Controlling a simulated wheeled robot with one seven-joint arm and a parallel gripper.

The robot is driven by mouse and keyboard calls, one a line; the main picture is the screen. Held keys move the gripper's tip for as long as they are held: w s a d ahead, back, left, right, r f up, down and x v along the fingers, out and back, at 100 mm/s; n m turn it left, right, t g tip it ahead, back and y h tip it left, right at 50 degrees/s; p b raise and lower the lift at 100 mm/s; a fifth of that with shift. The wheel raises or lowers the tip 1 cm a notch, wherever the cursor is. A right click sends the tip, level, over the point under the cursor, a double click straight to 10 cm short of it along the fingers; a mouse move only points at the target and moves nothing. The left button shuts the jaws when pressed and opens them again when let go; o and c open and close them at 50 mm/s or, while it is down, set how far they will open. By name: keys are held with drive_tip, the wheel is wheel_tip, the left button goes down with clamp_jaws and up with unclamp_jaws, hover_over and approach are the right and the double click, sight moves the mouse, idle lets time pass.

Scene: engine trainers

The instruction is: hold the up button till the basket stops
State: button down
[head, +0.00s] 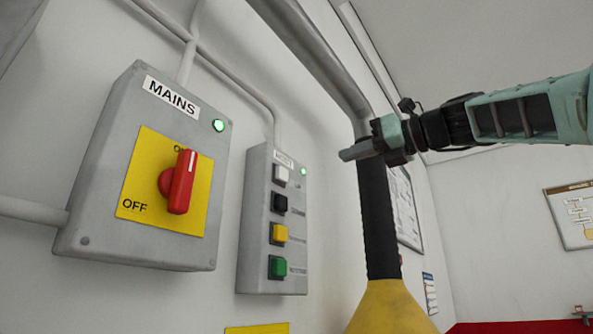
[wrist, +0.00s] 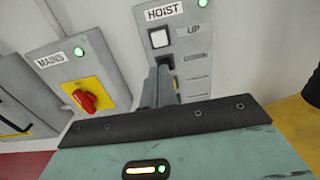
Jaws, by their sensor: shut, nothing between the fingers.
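The grey hoist control box (head: 257,215) hangs on the wall. It has a white button (head: 281,174) at the top, then black, yellow and green ones below. In the wrist view the white button (wrist: 159,38) shows beside the label UP. My gripper (head: 346,155) is shut and empty. In the head view it is to the right of the box and apart from it, pointing left. In the wrist view the shut fingers (wrist: 163,72) appear just below the white button and hide the buttons under it. No basket is in view.
The mains box (head: 90,205) with its red rotary switch (head: 179,182) is left of the hoist box. Green lamps are lit on both boxes. A grey pipe with a black sleeve (head: 377,220) and yellow base stands right of the hoist box, behind my gripper.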

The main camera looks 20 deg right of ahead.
sight(285, 174)
drive_tip(key=p+x, duration=0.5)
drive_tip(key=x, duration=0.7)
drive_tip(key=shift+w+a+r+p, duration=0.15)
drive_tip(key=shift+w+p, duration=0.15)
drive_tip(key=shift+p, duration=0.05)
drive_tip(key=shift+w+a, duration=0.4)
drive_tip(key=shift+w, duration=0.1)
drive_tip(key=shift+f, duration=0.2)
drive_tip(key=shift+p, duration=0.3)
